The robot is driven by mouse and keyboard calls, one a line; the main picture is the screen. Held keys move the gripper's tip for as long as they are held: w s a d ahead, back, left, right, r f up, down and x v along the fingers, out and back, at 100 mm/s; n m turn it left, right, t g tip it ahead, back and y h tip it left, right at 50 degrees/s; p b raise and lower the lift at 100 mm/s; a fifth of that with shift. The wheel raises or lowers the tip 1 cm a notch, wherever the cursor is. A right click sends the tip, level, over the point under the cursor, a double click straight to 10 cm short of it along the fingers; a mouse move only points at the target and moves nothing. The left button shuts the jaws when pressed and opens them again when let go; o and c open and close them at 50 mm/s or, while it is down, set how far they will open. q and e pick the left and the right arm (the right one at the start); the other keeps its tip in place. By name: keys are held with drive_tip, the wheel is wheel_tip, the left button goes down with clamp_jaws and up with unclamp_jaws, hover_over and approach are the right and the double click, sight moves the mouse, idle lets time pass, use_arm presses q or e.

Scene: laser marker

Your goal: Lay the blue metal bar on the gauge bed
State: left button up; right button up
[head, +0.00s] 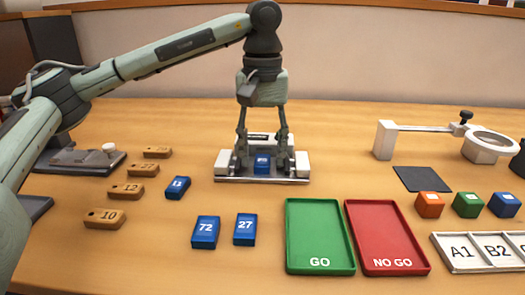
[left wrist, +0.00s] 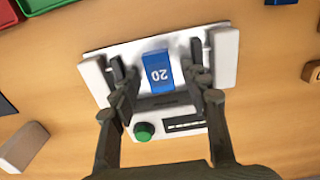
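A blue metal bar (head: 262,163) with a white number lies on the gauge bed (head: 228,177), the white device at the middle of the table. In the left wrist view the bar (left wrist: 158,73) reads 20 and lies flat between the bed's two white end blocks. My left gripper (head: 262,150) points down over the bed. Its fingers are spread wide on either side of the bar, with gaps showing in the left wrist view (left wrist: 160,76). Other blue bars marked 72 (head: 206,232) and 27 (head: 245,229), and a smaller-looking one (head: 178,188), lie on the table. My right gripper is not in view.
A green GO tray (head: 292,240) and a red NO GO tray (head: 353,235) lie in front. Several wooden tags (head: 104,218) lie left. A magnifier stand (head: 386,140), dark pad (head: 422,179), coloured cubes (head: 429,205) and a lettered rack (head: 441,247) are right.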

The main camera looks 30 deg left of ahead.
use_arm(q)
drive_tip(key=shift+r, duration=0.1)
wheel_tip(320, 180, up, 3)
wheel_tip(320, 180, up, 4)
drive_tip(key=shift+r+p, duration=0.1)
drive_tip(key=shift+p, duration=0.2)
wheel_tip(320, 180, up, 4)
drive_tip(key=p, duration=0.1)
hover_over(263, 159)
drive_tip(key=shift+s+r, duration=0.1)
drive_tip(key=shift+r, duration=0.35)
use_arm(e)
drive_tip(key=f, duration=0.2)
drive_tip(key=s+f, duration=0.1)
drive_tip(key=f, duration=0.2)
